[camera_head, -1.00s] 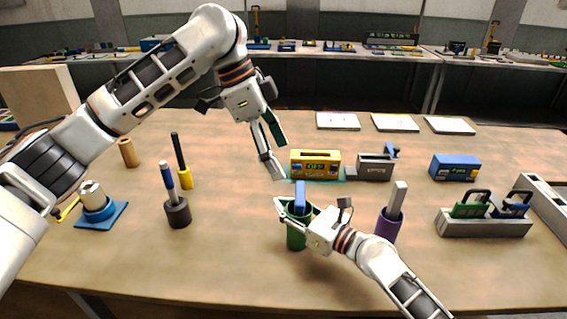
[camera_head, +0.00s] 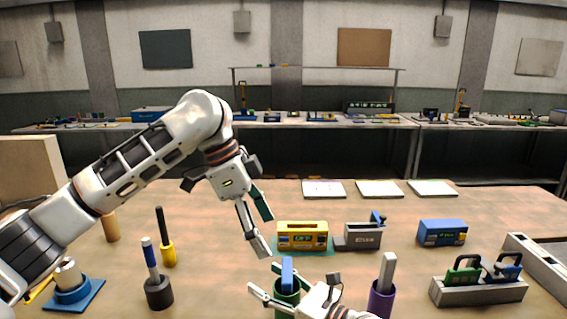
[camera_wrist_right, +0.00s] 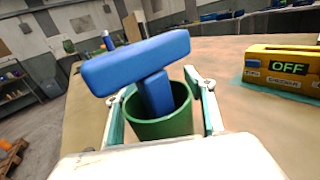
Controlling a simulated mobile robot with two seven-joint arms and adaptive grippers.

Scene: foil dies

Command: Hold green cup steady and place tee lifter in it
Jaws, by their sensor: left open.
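The blue tee lifter (camera_wrist_right: 140,62) stands tilted in the green cup (camera_wrist_right: 163,128), its stem inside and its crossbar above the rim. In the head view, the tee lifter (camera_head: 287,272) and the cup (camera_head: 286,298) are at bottom centre. My right gripper (camera_head: 268,277) has one finger on each side of the cup and looks shut on it. The wrist view shows both fingers close against the cup; the contact itself is partly hidden. My left gripper (camera_head: 264,237) is open and empty, above and left of the cup, apart from the tee lifter.
A yellow box (camera_head: 302,235) reading OFF stands behind the cup, with a grey box (camera_head: 362,237) beside it. A purple cup (camera_head: 380,302) holding a grey piece is to the right. A dark holder (camera_head: 158,293) with a blue-topped stick stands left. The table between is clear.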

